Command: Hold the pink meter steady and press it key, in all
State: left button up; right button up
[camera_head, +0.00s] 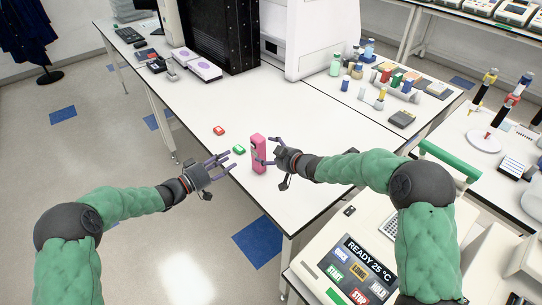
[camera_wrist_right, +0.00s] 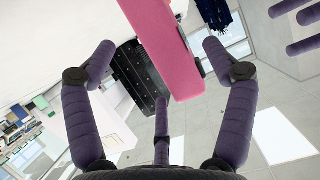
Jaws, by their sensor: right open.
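The pink meter (camera_head: 258,158) stands upright on the white table near its front edge, with a dark patch high on its face. My right gripper (camera_head: 272,158) is just to its right, fingers open and pointing at it. In the right wrist view the pink meter (camera_wrist_right: 165,45) reaches in from the top between the open fingers of my right gripper (camera_wrist_right: 158,60); I cannot tell whether any finger touches it. My left gripper (camera_head: 222,163) is open and empty to the left of the meter, apart from it. The meter's key is not clearly visible.
A red block (camera_head: 219,130) and a green block (camera_head: 238,149) lie left of the meter. Bottles and racks (camera_head: 385,75) stand at the back right. A cycler with a screen (camera_head: 362,270) is at the front right. The table right of the meter is mostly clear.

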aim_at(265, 152)
jog(key=shift+x, duration=3)
jog(key=c, duration=1.4)
pick_arm(q)
grip_shut()
